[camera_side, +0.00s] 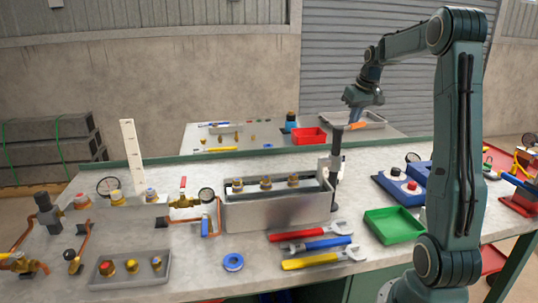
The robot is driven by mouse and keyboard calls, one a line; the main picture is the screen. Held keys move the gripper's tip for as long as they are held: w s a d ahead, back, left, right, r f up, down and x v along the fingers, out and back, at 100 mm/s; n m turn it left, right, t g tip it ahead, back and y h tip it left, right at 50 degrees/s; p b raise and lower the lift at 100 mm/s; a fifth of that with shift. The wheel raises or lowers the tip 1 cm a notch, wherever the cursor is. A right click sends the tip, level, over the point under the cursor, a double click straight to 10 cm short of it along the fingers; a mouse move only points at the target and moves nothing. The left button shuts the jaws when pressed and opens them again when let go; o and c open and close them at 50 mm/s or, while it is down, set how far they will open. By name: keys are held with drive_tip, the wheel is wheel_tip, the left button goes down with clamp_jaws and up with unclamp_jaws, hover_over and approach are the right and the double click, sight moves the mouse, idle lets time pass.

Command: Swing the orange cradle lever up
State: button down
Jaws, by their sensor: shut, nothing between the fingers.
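The orange lever (358,126) shows as a short orange bar beside the top of a dark upright post (336,160). It lies close to level, tilting up slightly to the right. The post stands at the right end of a grey metal tank or trough (270,212). My gripper (354,117) points down from the arm, shut and empty, with its tips just above the orange lever. I cannot tell whether the tips touch the lever. The fingers are small and dark here.
Red, blue and yellow wrenches (318,245) lie in front of the tank. A green tray (394,224) sits to their right, near a blue panel with buttons (402,186). Brass valves and gauges fill the left. A back table holds a red bin (309,136) and a grey tray (362,118).

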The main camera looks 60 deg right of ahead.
drive_tip(key=shift+s+a+m+h, duration=0.3)
drive_tip(key=shift+s+m, duration=0.4)
drive_tip(key=shift+m, duration=0.3)
drive_tip(key=s+a+m+g+h, duration=0.1)
drive_tip(key=s+a+m+g, duration=0.1)
drive_tip(key=s+a+m, duration=0.2)
drive_tip(key=shift+s+a+m+g, duration=0.3)
drive_tip(key=shift+a+m, duration=0.7)
drive_tip(key=shift+m, duration=1)
drive_tip(key=shift+d, duration=0.1)
wheel_tip(320, 180, up, 9)
drive_tip(key=shift+d+f, duration=0.15)
drive_tip(key=shift+d, duration=0.2)
